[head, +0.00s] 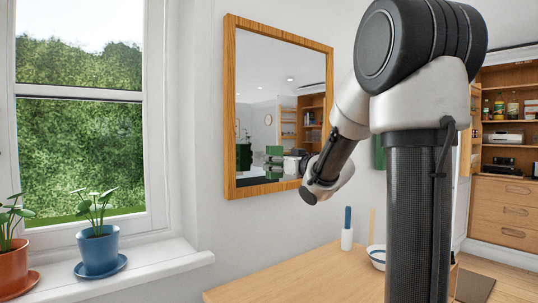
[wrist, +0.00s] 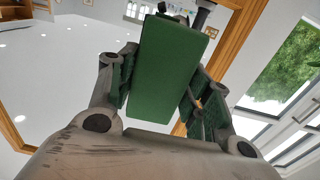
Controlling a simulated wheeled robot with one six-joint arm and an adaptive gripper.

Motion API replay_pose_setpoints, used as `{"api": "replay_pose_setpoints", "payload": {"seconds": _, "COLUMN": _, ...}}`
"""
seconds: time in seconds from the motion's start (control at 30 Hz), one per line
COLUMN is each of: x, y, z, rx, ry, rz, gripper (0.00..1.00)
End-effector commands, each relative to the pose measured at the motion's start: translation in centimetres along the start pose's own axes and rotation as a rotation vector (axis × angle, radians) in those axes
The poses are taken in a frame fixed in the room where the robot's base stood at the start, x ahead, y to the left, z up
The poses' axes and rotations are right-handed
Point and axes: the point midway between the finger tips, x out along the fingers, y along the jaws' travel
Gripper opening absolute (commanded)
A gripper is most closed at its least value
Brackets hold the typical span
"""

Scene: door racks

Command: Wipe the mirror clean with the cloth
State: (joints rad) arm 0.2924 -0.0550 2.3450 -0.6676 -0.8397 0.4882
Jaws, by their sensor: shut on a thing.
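The mirror (head: 280,80) hangs on the wall in an orange-brown wooden frame in the head view. In the wrist view its glass (wrist: 60,75) fills the left and middle, with the frame crossing at the right. My gripper (wrist: 163,85) is shut on a green block-like cloth (wrist: 172,65), which sits between its two fingers. In the head view my gripper (head: 287,165) is at the lower right of the mirror, with green at its tip. I cannot tell cloth from reflection there, nor whether the cloth touches the glass. No clear smudges show on the glass.
A wooden table (head: 300,275) stands below, with a white holder (head: 347,239) and a bowl (head: 377,255). A window and sill with a blue pot (head: 100,250) and an orange pot (head: 14,265) are at the left. A green thing (head: 378,152) shows behind my arm.

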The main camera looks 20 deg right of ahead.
Motion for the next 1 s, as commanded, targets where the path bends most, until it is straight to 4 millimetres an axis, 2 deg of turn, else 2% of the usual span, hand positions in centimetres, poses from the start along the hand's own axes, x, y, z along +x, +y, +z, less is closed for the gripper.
{"api": "replay_pose_setpoints", "payload": {"seconds": 0.17, "x": 0.3, "y": -0.2, "z": 0.1, "rx": 0.0, "ry": 0.001, "rz": -0.005, "gripper": 0.3}}
{"api": "replay_pose_setpoints", "payload": {"seconds": 0.63, "x": 5.0, "y": -0.2, "z": 0.0, "rx": 0.0, "ry": 0.001, "rz": -0.006, "gripper": 0.3}}
{"api": "replay_pose_setpoints", "payload": {"seconds": 1.0, "x": 5.8, "y": -0.3, "z": 0.0, "rx": 0.0, "ry": 0.001, "rz": -0.006, "gripper": 0.3}}
